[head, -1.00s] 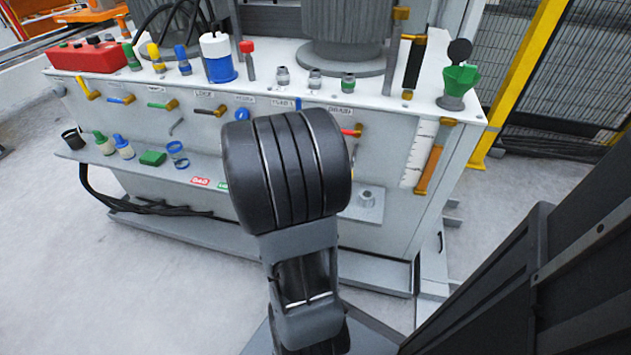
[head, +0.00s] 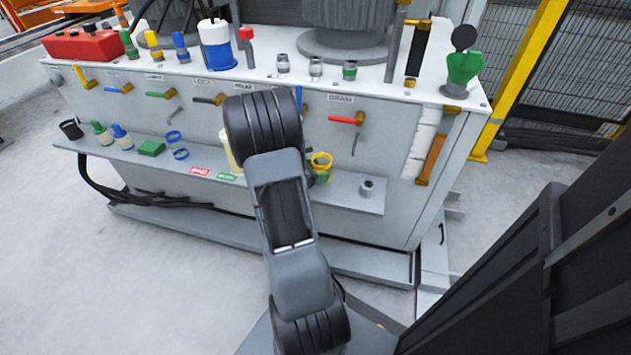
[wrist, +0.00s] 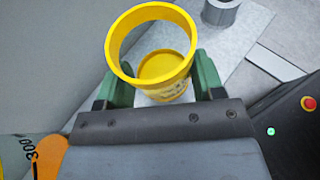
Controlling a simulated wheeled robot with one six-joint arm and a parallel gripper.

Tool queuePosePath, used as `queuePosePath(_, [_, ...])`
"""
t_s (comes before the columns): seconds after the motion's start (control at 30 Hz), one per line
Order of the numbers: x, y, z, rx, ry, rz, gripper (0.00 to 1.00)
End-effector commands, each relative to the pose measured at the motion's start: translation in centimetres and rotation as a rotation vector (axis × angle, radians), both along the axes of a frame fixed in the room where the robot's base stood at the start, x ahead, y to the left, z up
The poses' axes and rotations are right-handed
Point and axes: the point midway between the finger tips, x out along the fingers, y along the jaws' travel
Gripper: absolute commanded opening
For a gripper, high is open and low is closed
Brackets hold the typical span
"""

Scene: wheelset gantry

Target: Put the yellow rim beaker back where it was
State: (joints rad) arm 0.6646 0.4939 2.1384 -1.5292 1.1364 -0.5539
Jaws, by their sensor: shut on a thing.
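The yellow rim beaker (wrist: 165,82) is upright between the two green fingers of my gripper (wrist: 157,78) in the wrist view, with its open mouth facing the camera. The fingers are shut on its sides. In the head view its yellow rim (head: 322,159) shows just right of my arm, over the right part of the lower shelf (head: 345,190). My arm hides part of the beaker and most of the gripper there. I cannot tell whether the beaker's base touches the shelf.
A grey cylindrical fitting (head: 367,188) stands on the shelf right of the beaker. A pale bottle (head: 229,152), a blue rim beaker (head: 179,147) and a green block (head: 151,148) are to the left. A red-handled valve (head: 346,119) juts from the panel above the shelf.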

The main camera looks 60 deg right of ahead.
Motion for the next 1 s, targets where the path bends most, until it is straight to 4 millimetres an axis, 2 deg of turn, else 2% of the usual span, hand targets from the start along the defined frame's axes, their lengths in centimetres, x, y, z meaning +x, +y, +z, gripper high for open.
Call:
queuePosePath(0.17, [0.4, -0.3, -0.8, 0.000, 0.001, 0.000, 0.36])
queuePosePath(0.43, [0.8, -0.5, -4.2, 0.001, 0.002, 0.001, 0.36])
queuePosePath(0.87, [0.7, -0.5, -4.5, 0.000, 0.001, 0.000, 0.36])
queuePosePath(0.9, [0.7, -0.5, -4.5, 0.000, 0.001, 0.000, 0.64])
queuePosePath(1.0, [0.7, -0.5, -4.5, 0.000, 0.001, 0.000, 0.73])
